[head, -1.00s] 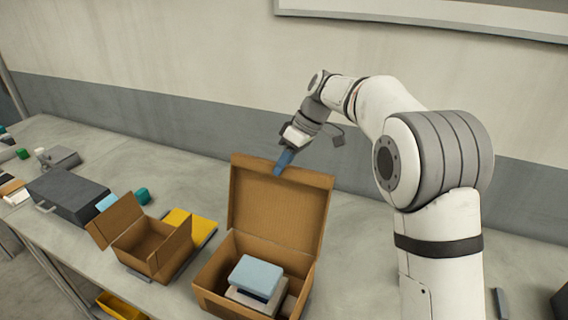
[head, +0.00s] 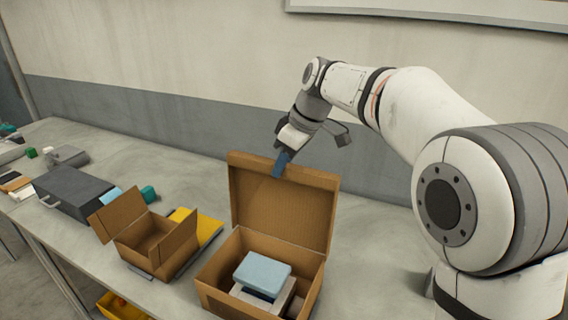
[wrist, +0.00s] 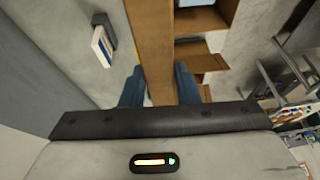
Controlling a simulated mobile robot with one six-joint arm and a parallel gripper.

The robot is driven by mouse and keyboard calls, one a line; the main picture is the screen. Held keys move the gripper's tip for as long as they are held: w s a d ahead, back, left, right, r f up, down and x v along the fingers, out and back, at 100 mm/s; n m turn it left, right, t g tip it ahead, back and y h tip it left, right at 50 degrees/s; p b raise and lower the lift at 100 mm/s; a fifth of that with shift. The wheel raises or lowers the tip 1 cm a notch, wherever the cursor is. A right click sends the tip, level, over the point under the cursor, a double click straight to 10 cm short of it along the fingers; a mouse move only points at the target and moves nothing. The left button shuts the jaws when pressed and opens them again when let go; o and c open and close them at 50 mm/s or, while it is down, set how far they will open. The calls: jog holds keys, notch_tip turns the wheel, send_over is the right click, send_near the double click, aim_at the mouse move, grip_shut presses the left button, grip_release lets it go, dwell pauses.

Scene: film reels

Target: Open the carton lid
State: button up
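The large brown carton (head: 215,268) stands on the bench at the front middle of the head view. Its lid (head: 285,215) stands about upright at the back edge, so the inside shows. My gripper (head: 281,164) is at the lid's top edge, with one blue finger in front of the lid. In the wrist view the two blue fingers (wrist: 159,86) are apart, one on each side of the brown lid panel (wrist: 152,35). Whether they touch it is unclear. A light blue box (head: 263,271) lies on other boxes inside the carton.
A smaller open brown box (head: 150,235) stands left of the carton, beside a yellow item (head: 208,228). A dark grey box (head: 72,195) lies farther left. The bench (head: 372,250) is clear to the carton's right. The wall is behind.

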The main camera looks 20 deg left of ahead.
jog(key=o, duration=0.4)
jog(key=shift+v, duration=3.9)
